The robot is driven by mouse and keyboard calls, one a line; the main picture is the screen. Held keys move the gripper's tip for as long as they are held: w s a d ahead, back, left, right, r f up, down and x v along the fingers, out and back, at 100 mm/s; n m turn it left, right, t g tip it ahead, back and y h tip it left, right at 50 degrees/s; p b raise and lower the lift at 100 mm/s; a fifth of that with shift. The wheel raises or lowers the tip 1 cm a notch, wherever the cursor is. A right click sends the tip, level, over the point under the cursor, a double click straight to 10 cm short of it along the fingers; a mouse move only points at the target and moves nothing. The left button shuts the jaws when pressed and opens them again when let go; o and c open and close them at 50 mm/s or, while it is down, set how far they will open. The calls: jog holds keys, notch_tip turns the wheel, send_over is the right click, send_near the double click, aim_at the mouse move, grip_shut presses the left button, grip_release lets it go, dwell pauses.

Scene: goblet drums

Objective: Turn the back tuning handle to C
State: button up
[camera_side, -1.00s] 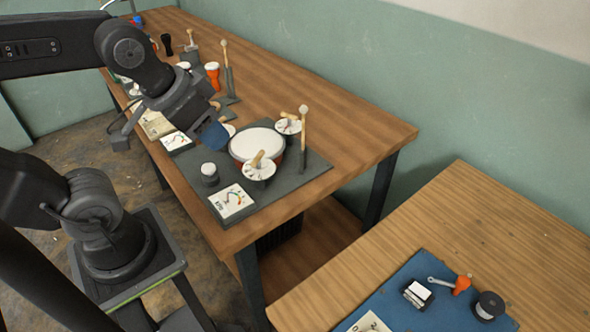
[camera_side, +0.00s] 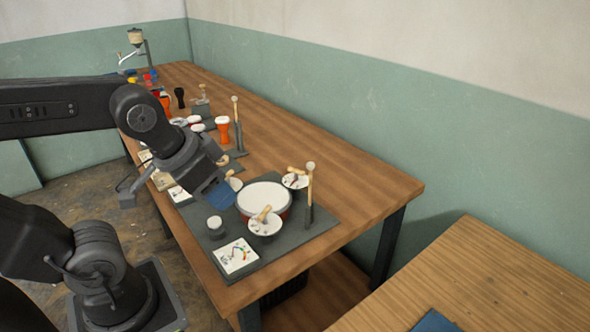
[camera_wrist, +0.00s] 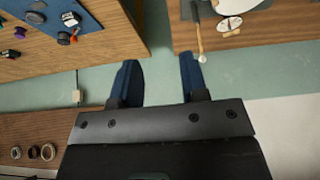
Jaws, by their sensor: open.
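The drum (camera_side: 264,200) has a white head and a red-brown body and stands on a dark grey board. Around it are white dials with wooden handles: one at the back right (camera_side: 295,171), one at the front (camera_side: 264,213), and one at the left (camera_side: 232,184), partly hidden by my gripper. Which is the back one I cannot tell for certain. My gripper (camera_side: 220,195) with blue fingers is just left of the drum in the side view.
A mallet (camera_side: 309,188) stands upright right of the drum, a grey-and-white knob (camera_side: 215,226) to its left. A card with a coloured arc (camera_side: 236,256) lies in front. More drums, one orange (camera_side: 222,128), stand farther back. Another table (camera_side: 490,280) is at right.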

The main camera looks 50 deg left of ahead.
jog(key=w+a+r+n+g, duration=0.2)
jog(key=w+a+r+n, duration=0.15)
jog(key=w+n, duration=0.45)
jog(key=n+g+h, duration=0.3)
jog(key=n+h, duration=0.2)
jog(key=n, duration=0.9)
send_over(294, 170)
jog(key=a, duration=0.6)
notch_tip(294, 170, down, 12)
jog(key=f, duration=0.1)
jog(key=x, duration=1.3)
jog(key=shift+s, duration=0.2)
jog(key=shift+c, duration=0.5)
grip_shut()
